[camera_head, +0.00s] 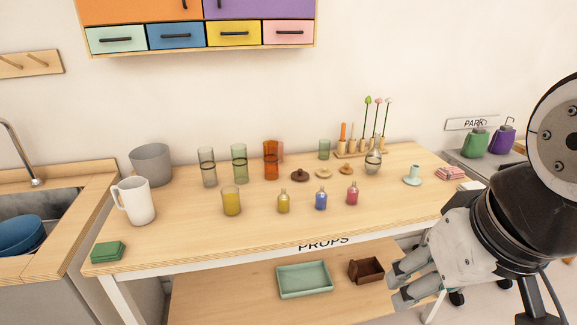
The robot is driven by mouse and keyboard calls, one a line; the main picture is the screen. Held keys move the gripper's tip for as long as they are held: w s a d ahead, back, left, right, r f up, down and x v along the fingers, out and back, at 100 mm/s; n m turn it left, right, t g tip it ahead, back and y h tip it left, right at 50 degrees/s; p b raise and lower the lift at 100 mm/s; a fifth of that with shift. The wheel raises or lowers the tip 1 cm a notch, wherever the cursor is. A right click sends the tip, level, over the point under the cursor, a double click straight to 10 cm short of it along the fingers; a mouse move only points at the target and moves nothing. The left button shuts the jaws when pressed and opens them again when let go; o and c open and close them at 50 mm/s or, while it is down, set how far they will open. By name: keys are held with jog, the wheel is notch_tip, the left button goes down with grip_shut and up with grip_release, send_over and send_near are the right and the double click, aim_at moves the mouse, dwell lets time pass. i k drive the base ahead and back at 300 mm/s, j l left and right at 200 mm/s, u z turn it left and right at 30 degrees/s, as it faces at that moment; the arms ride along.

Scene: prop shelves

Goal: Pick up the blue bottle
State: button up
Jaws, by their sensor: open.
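The blue bottle (321,201) is small and stands upright on the wooden table, near its front edge. A yellow bottle (283,203) stands to its left and a pink bottle (352,195) to its right, each apart from it. My gripper (394,285) is at the lower right, in front of the table's front edge and below the level of the tabletop. It is open with nothing between its fingers, well away from the blue bottle.
The table (190,228) also holds tall glasses, a yellow cup (231,202), a white pitcher (137,203) and a green box (108,251). On the lower shelf are a green tray (304,280) and a brown box (366,270). The tabletop before the bottles is clear.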

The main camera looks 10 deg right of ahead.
aim_at(321, 197)
jog(key=u, duration=0.6)
jog(key=l+u, duration=0.8)
jog(key=l, duration=0.25)
jog(key=k+l+u, duration=0.15)
jog(key=l+u, duration=0.25)
jog(key=k+l, duration=0.1)
jog(key=l, duration=0.25)
jog(key=k+l, duration=0.1)
jog(key=l, duration=0.3)
jog(key=k+l+u, duration=0.1)
jog(key=l, duration=0.25)
jog(key=k+l, duration=0.15)
jog(key=l, duration=0.25)
jog(key=k+l+u, duration=0.1)
jog(key=l, duration=0.25)
